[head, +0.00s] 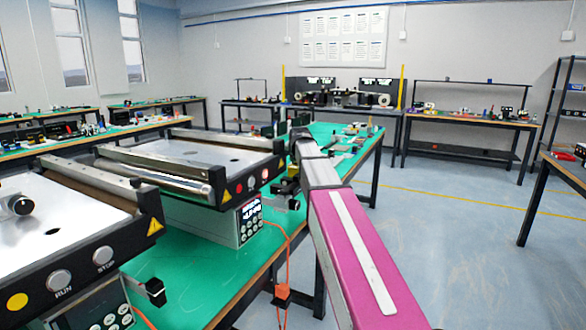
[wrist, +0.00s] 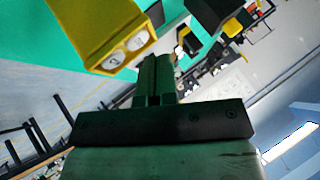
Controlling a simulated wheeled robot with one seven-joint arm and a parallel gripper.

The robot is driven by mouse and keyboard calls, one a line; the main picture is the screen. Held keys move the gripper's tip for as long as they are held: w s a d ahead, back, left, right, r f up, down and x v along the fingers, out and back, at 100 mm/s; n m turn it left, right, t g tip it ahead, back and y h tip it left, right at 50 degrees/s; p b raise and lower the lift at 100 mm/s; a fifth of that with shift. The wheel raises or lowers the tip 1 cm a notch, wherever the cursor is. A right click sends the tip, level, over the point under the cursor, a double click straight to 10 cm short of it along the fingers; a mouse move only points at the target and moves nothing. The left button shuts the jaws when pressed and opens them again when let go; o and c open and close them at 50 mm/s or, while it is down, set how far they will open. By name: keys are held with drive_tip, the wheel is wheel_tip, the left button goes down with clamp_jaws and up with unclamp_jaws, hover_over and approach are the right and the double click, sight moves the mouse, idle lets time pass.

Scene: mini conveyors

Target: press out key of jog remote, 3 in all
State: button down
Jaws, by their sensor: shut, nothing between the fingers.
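The jog remote appears to be the yellow box (wrist: 98,28) at the upper left of the wrist view, with two round pale keys on its near end. The key markings are too small to read, so I cannot tell which is the out key. My gripper (wrist: 157,62) is shut and empty, its fingertips to the right of and below the keys, apparently apart from them. In the head view a small yellow and black thing (head: 287,187) beside my arm may be the same remote.
Two mini conveyors with black side rails (head: 222,192) stand on the green bench (head: 190,285) at the left. A keypad box (head: 250,220) sits under the farther one. An orange cable hangs at the bench edge with an orange block (head: 283,295). Floor at the right is clear.

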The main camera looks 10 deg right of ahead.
sight(294, 166)
drive_tip(key=shift+f, duration=0.3)
drive_tip(key=shift+f, duration=0.4)
idle(0.9)
drive_tip(key=shift+r, duration=0.85)
drive_tip(key=shift+r, duration=2.5)
